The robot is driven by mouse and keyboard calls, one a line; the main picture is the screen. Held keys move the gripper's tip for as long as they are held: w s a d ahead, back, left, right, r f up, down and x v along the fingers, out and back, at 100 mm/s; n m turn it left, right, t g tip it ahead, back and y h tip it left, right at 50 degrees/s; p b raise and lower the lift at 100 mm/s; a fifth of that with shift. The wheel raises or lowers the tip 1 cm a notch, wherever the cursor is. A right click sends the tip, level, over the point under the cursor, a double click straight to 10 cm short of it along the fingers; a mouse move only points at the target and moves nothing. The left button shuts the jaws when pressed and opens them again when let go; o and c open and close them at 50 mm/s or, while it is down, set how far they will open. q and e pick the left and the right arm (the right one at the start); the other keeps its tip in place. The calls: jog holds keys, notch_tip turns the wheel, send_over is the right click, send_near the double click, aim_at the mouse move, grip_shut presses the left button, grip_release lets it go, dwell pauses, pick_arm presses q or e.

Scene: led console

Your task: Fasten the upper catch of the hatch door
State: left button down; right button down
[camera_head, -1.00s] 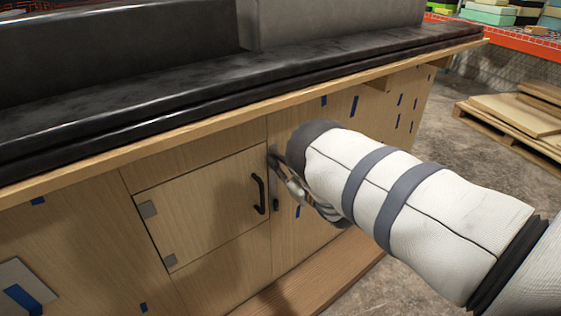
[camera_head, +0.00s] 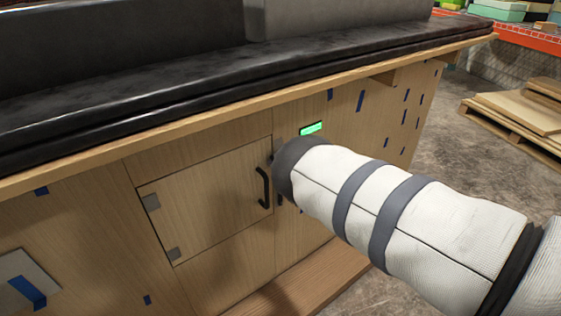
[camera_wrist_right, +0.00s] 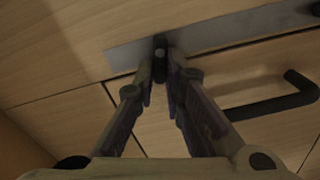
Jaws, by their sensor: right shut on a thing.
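The hatch door (camera_head: 208,212) is a wooden panel with a black bar handle (camera_head: 264,188) on its right side. It looks flush with the cabinet front. My right arm covers most of the upper catch in the head view; a grey metal edge (camera_head: 278,145) shows above the cuff. The handle also shows there (camera_wrist_right: 268,106). My left gripper is out of view.
A green light (camera_head: 312,128) glows on the panel above my right cuff. A small dark part (camera_head: 279,200) sits lower beside the door edge. The black counter edge (camera_head: 130,115) overhangs above. A pallet (camera_head: 520,110) lies far right.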

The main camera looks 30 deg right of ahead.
jog(key=shift+f+n, duration=0.2)
jog(key=shift+n, duration=0.55)
jog(key=shift+f+n, duration=0.15)
jog(key=shift+n, duration=0.6)
jog(key=c, duration=1.7)
grip_release()
jog(key=shift+o, duration=0.2)
jog(key=s, duration=1.2)
jog(key=shift+d, duration=0.4)
jog(key=shift+s, duration=0.1)
